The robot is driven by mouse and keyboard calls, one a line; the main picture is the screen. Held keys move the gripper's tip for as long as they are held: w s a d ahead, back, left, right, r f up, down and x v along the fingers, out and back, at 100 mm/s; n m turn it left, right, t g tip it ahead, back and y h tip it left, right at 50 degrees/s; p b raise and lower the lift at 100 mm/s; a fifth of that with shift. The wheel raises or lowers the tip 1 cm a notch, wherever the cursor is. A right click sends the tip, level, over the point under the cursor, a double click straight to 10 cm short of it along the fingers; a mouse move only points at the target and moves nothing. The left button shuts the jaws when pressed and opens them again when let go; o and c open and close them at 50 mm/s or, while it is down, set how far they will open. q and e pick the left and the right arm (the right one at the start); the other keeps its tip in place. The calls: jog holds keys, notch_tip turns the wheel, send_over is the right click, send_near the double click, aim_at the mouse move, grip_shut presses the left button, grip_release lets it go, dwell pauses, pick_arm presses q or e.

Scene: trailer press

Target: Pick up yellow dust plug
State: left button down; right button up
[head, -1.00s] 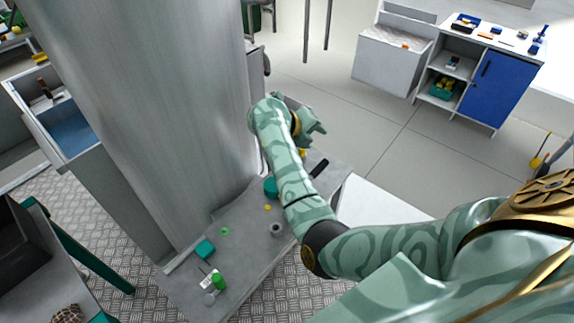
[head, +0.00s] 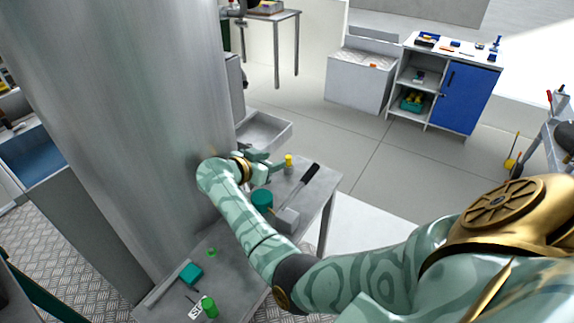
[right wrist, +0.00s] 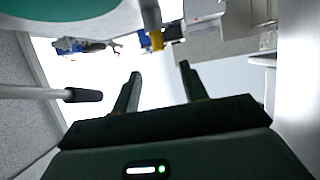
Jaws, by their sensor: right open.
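A small yellow piece (head: 288,160), which looks like the dust plug, stands upright near the far end of the grey bench, with a paler part below it. My right gripper (head: 274,162) is just left of the yellow piece in the head view. Its two fingers (right wrist: 160,82) are apart with nothing between them. My left gripper is not in view.
A mallet with a grey head (head: 287,219) and black handle (head: 302,183) lies on the bench (head: 235,265) beside a teal cup (head: 262,200). A big metal column (head: 120,110) stands close left of my right arm. A grey tray (head: 277,131) is behind the gripper.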

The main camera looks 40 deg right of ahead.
aim_at(287, 157)
jog(key=x, duration=0.3)
jog(key=shift+a+f, duration=0.15)
jog(key=shift+f, duration=0.15)
jog(key=b+x, duration=0.2)
jog(key=x, duration=0.3)
jog(key=shift+a+r, duration=0.1)
grip_shut()
